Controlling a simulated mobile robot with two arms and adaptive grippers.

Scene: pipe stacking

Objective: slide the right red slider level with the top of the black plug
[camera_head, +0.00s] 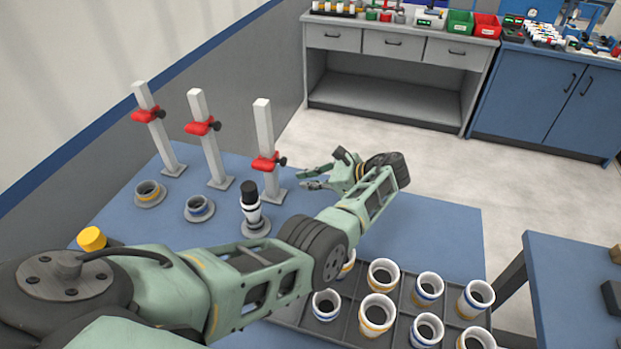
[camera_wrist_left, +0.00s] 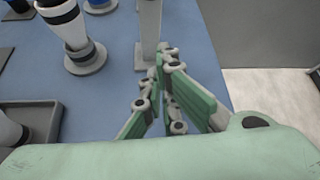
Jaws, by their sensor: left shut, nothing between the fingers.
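The right red slider (camera_head: 266,163) is on the rightmost grey post (camera_head: 263,125), below mid-height, with a black knob at its right. The black plug (camera_head: 249,190) tops a white pipe stack on a round grey base, just in front of that post. The slider appears higher in the picture but stands farther back, so I cannot tell whether the heights match. My left gripper (camera_head: 306,180) is shut and empty, right of the post and apart from the slider. In the left wrist view, its fingers (camera_wrist_left: 166,58) point toward the post (camera_wrist_left: 149,30). My right gripper is out of view.
Two more posts with red sliders (camera_head: 202,127) (camera_head: 148,115) stand to the left. Short rings on bases (camera_head: 199,208) (camera_head: 149,193) stand before them. A grey tray (camera_head: 340,326) with several white pipes is at the front. Blue table is clear right of my gripper.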

